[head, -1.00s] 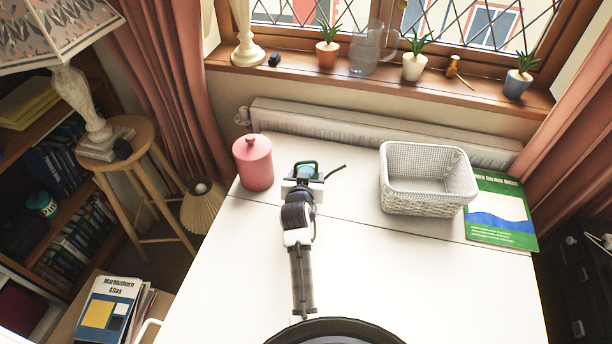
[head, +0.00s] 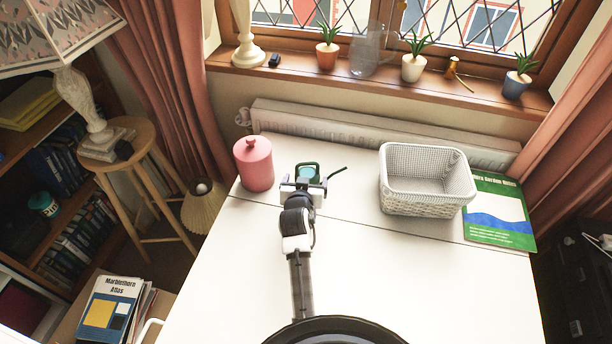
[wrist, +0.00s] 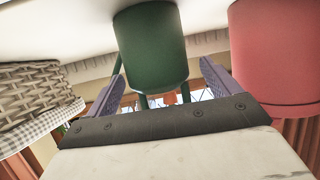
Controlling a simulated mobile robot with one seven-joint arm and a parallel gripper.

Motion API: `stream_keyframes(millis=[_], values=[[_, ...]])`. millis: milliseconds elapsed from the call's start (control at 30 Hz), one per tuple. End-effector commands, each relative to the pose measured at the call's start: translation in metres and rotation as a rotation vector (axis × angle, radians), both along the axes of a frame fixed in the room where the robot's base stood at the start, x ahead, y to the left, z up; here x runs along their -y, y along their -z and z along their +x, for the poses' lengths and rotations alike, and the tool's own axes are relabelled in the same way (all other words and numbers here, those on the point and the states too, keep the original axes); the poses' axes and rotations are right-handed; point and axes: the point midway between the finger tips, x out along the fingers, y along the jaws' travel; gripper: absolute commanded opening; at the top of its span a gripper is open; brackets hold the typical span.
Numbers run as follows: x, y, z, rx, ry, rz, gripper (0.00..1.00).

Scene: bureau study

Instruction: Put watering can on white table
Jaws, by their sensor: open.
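The dark green watering can (head: 307,170) stands on the white table (head: 400,275) near its back edge, between a pink canister and a white basket. Its thin spout points right. My gripper (head: 303,184) is open at the near side of the can, and it hides the can's lower front in the head view. In the wrist view, which is upside down, the green can (wrist: 152,45) shows between and beyond the two open fingers (wrist: 162,75). I see no finger pressed on it.
The pink lidded canister (head: 253,163) stands close to the left of the can. The white wicker basket (head: 425,205) and a green booklet (head: 498,215) are to the right. The table front is clear apart from my arm. Potted plants line the windowsill behind.

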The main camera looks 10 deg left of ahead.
Motion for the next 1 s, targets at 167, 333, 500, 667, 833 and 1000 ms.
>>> stream_keyframes(millis=[167, 333, 500, 667, 833, 1000], values=[[0.005, -0.020, -0.036, -0.002, -0.001, -0.001, 0.88], [0.009, -0.030, -0.066, -0.001, -0.001, 0.000, 0.88], [0.012, -0.036, -0.084, 0.000, 0.001, 0.000, 0.88], [0.012, -0.039, -0.090, 0.001, 0.000, 0.000, 0.88], [0.012, -0.039, -0.090, 0.001, 0.000, 0.000, 0.88], [-0.014, -0.074, -0.082, 0.084, -0.057, 0.038, 0.88]])
